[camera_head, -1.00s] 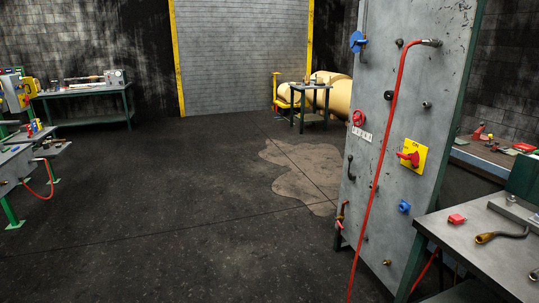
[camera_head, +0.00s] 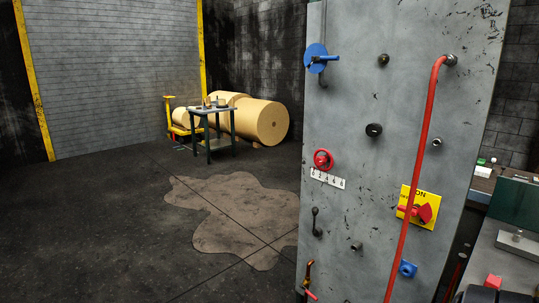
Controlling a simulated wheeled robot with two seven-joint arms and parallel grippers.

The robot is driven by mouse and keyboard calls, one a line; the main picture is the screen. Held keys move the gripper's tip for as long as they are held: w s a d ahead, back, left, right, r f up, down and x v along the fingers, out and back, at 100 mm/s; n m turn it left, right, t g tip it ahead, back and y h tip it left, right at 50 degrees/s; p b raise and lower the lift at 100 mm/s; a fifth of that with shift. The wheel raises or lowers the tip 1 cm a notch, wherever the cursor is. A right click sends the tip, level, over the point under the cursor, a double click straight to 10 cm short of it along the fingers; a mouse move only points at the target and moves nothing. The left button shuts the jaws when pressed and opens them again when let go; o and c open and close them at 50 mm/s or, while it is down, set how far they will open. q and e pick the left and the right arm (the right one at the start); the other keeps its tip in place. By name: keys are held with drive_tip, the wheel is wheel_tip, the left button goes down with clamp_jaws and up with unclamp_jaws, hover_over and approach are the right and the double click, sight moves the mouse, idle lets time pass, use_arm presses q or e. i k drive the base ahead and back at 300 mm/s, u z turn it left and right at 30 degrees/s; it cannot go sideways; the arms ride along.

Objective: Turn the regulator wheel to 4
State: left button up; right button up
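A red regulator wheel (camera_head: 323,159) is mounted on the tall grey panel (camera_head: 350,115), left of the panel's middle. Just below it is a white number scale (camera_head: 328,180) with several digits. The digits are small, and I cannot tell which one the wheel points to. Neither of my grippers shows in the head view, and nothing is touching the wheel.
The panel also bears a blue valve (camera_head: 316,58), a black knob (camera_head: 374,130), a red pipe (camera_head: 410,160) and a red switch on a yellow plate (camera_head: 418,207). A workbench (camera_head: 510,260) stands at right. Open floor (camera_head: 100,220) lies left, with a brown stain (camera_head: 235,215).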

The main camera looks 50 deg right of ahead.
sight(321, 161)
drive_tip(key=i, duration=2)
drive_tip(key=z, duration=0.7)
drive_tip(key=i, duration=1.4)
drive_tip(key=z, duration=2)
drive_tip(key=i, duration=0.85)
drive_tip(key=z, duration=0.55)
